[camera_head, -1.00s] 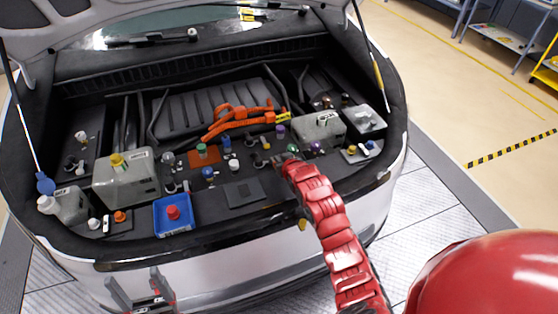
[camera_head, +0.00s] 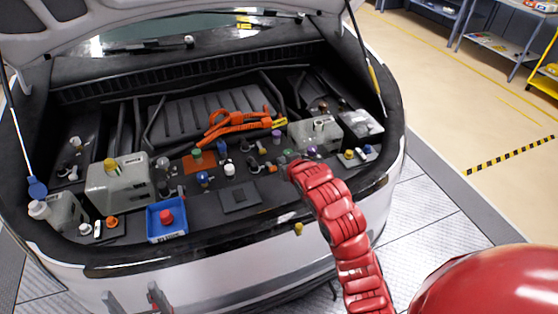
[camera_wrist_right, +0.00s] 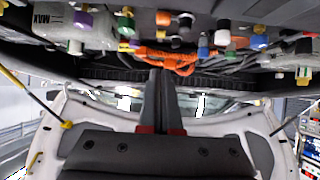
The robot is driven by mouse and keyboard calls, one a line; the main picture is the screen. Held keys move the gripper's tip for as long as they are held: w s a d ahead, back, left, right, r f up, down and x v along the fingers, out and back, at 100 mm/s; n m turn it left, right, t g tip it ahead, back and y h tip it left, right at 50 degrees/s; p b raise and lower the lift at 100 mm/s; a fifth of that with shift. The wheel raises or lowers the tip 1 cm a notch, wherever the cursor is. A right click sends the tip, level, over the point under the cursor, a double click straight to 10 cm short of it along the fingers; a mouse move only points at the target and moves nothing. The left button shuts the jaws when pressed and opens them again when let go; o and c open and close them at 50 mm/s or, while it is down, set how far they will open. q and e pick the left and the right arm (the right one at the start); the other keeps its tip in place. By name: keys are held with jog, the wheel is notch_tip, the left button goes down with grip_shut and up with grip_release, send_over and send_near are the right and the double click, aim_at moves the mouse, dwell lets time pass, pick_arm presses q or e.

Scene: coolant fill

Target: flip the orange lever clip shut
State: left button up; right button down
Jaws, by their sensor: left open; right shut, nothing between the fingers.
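Bright orange cables and connectors (camera_head: 232,122) lie across the middle of the open car bay. They also show in the wrist view (camera_wrist_right: 168,62), beyond my fingertips. A small orange part (camera_head: 273,167) sits beside the end of my right arm; I cannot tell whether it is the lever clip or how that clip stands. My right gripper (camera_wrist_right: 163,74) is shut and empty, its dark fingers apart from the orange cables in the wrist picture. In the head view my red right arm largely hides it. My left gripper (camera_head: 133,299) is open and empty in front of the bumper.
Several coloured caps stand around the right arm's end. A grey tank (camera_head: 118,183) and a blue tray (camera_head: 166,221) with a red cap (camera_head: 166,216) are at the left. A second grey tank (camera_head: 318,133) is at the right. The raised hood (camera_head: 185,14) hangs above.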

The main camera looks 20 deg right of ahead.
aim_at(273, 167)
jog(key=w+r+g+p, duration=0.3)
jog(key=r+g+p, duration=0.2)
jog(key=g+p, duration=0.2)
jog(key=shift+g, duration=0.3)
jog(key=x, duration=1.2)
jog(key=shift+f, duration=0.1)
jog(key=shift+x, duration=0.75)
jog(key=shift+f, duration=0.1)
jog(key=shift+f, duration=0.15)
